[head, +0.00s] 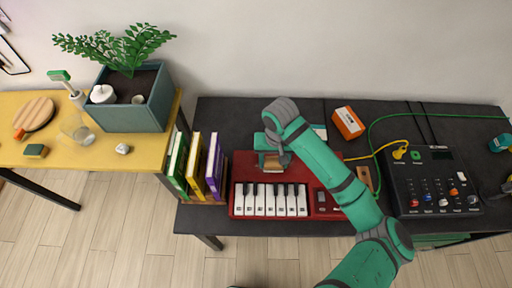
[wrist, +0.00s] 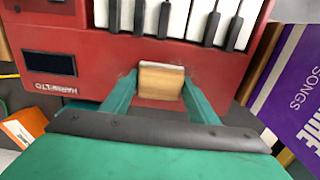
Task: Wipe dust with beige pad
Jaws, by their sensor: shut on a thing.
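The beige pad (wrist: 161,80) sits between the two green fingers of my gripper (wrist: 158,92), which is shut on it. In the head view the pad (head: 272,162) shows below my gripper (head: 272,156), over the back part of the red keyboard (head: 237,205). In the wrist view the pad is over the keyboard's red panel (wrist: 95,73), behind the white and black keys. I cannot tell whether it touches the panel. I cannot make out dust clearly; the fingers and pad cover part of the panel.
The keyboard stands on a dark table (head: 220,130). Upright books (head: 196,165) are close on its left. A mixer (head: 430,180) with cables, an orange box (head: 348,123) and a wooden block (head: 365,178) are to the right. A planter (head: 135,105) stands on the yellow table.

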